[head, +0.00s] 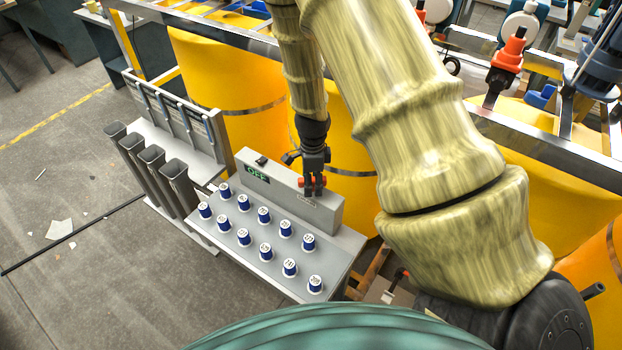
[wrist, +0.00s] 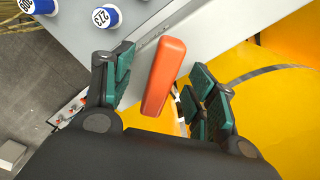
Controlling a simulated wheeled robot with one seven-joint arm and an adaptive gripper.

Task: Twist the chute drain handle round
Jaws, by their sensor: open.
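The chute drain handle appears as an orange, blunt-ended bar (wrist: 165,75) in the wrist view. It lies slightly tilted between the two green-padded fingers of my gripper (wrist: 162,62), with a gap visible on each side. My gripper is open around the handle and not closed on it. In the head view my gripper (head: 313,186) hangs down at the right part of the long grey box, and small orange bits of the handle (head: 322,181) show beside the fingers. The handle's mount is hidden.
Several blue-and-white numbered cups (head: 285,228) stand on the grey bench (head: 225,241) in front of the box (head: 325,208), whose display (head: 257,175) reads OFF. Dark grey chutes (head: 165,180) stand at the left. Yellow drums (head: 235,75) and a metal rail are behind.

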